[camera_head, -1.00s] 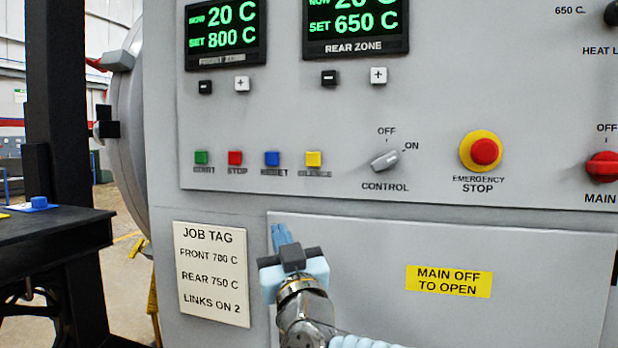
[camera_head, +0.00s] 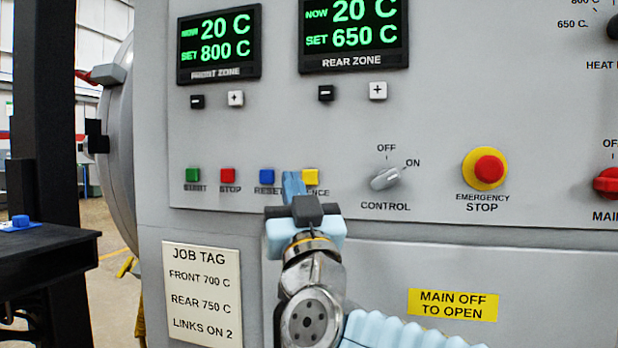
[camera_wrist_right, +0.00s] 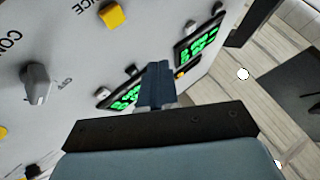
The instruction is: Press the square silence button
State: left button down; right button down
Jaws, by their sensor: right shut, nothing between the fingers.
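In the right wrist view the yellow button (camera_wrist_right: 111,17) is at the upper left, apart from the shut fingers (camera_wrist_right: 158,75). I cannot tell whether the fingertips touch the panel. My left gripper is not in view.
Green (camera_head: 193,175), red (camera_head: 228,175) and blue (camera_head: 267,176) buttons lie left of it. The control knob (camera_head: 385,179) and the emergency stop (camera_head: 487,168) are to the right. Two lit displays (camera_head: 353,35) are above. A job tag (camera_head: 203,294) is below.

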aim_at(309, 183)
jog(key=w+d, duration=0.2)
jog(key=w, duration=0.4)
jog(key=shift+w, duration=0.25)
dwell(1.8)
jog(key=shift+w+d, duration=0.15)
jog(key=shift+w, duration=0.25)
jog(key=shift+w+d, duration=0.15)
jog(key=shift+w, duration=0.25)
dwell(0.6)
dwell(0.4)
jog(key=shift+s+a+b, duration=0.25)
jog(key=shift+s+b, duration=0.1)
jog(key=shift+s, duration=0.45)
